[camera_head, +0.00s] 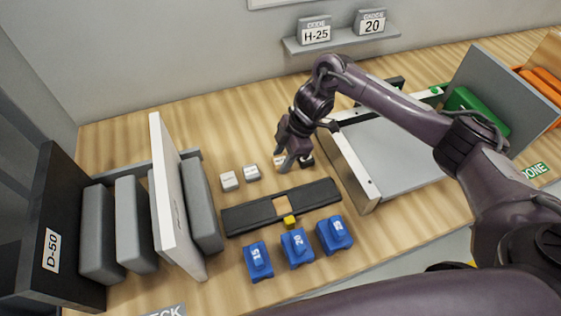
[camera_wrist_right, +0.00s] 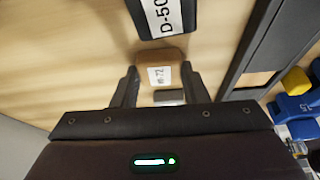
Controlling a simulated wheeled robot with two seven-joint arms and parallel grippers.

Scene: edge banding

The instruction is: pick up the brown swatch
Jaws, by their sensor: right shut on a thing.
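The brown swatch (camera_wrist_right: 160,57) has a white label and sits between the fingers of my right gripper (camera_wrist_right: 155,88) in the right wrist view. In the head view, my right gripper (camera_head: 287,160) points down near the table with its fingers closed on the brown swatch (camera_head: 279,161). I cannot tell whether the swatch is still touching the table. A dark swatch (camera_head: 307,161) lies just to the right of it; its label reads D-50 in the wrist view (camera_wrist_right: 160,15). Two pale grey swatches (camera_head: 229,181) (camera_head: 252,173) lie to the left. My left gripper is not in view.
A black strip fixture (camera_head: 250,216) with a yellow block (camera_head: 290,222) lies in front, then several blue numbered blocks (camera_head: 297,248). Upright panels (camera_head: 172,200) stand left. A grey tray (camera_head: 400,155) stands right. A shelf with code cards (camera_head: 342,38) is on the wall.

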